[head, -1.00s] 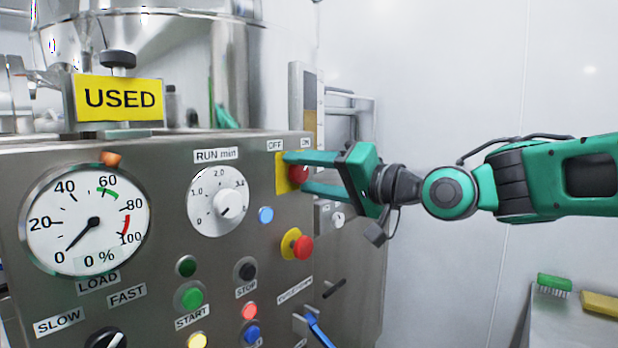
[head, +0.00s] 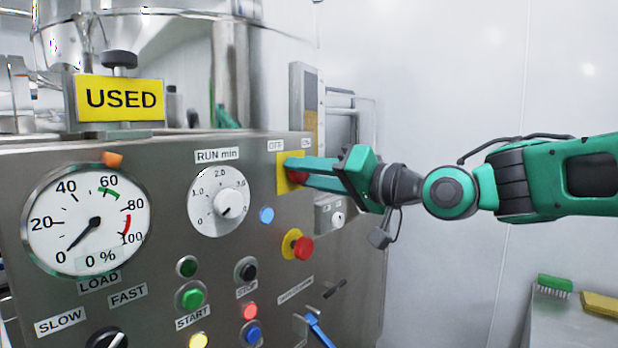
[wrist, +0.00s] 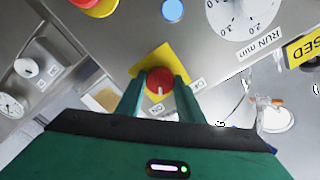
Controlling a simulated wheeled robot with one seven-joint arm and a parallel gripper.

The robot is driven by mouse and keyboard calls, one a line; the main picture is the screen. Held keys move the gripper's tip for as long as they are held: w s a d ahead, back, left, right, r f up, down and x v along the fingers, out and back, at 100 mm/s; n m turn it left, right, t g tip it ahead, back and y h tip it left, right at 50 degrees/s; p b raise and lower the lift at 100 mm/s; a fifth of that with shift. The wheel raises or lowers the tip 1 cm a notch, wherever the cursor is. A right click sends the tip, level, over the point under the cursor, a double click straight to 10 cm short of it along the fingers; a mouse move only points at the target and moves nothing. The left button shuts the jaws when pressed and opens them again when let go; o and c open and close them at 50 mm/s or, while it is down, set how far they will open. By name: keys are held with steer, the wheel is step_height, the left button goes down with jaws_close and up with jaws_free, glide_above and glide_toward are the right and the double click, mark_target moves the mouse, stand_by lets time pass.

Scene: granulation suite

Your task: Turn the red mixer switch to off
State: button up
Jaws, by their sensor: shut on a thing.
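The red mixer switch (wrist: 159,81) is a round red knob on a yellow plate (wrist: 169,58) at the panel's upper right. In the wrist view a pale mark shows on the knob, close to the ON label (wrist: 155,110); the OFF label (wrist: 199,84) is to the right. In the head view the switch (head: 296,176) is partly covered by the fingers. My gripper (wrist: 158,92) is shut on the switch, with one green finger on each side of the knob. The exact switch position is hard to tell.
The steel panel (head: 160,240) also carries a RUN min dial (head: 218,200), a load gauge (head: 88,220), a red emergency button (head: 302,247) on yellow, and several coloured buttons. A blue-handled lever (head: 320,330) sits lower. Free room lies by the wall to the right.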

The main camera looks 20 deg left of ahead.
steer(key=n, duration=0.4)
steer(key=shift+w+d+f, duration=0.1)
steer(key=shift+w+f, duration=0.05)
steer(key=shift+f, duration=0.1)
steer(key=n, duration=0.8)
steer(key=shift+n, duration=1.8)
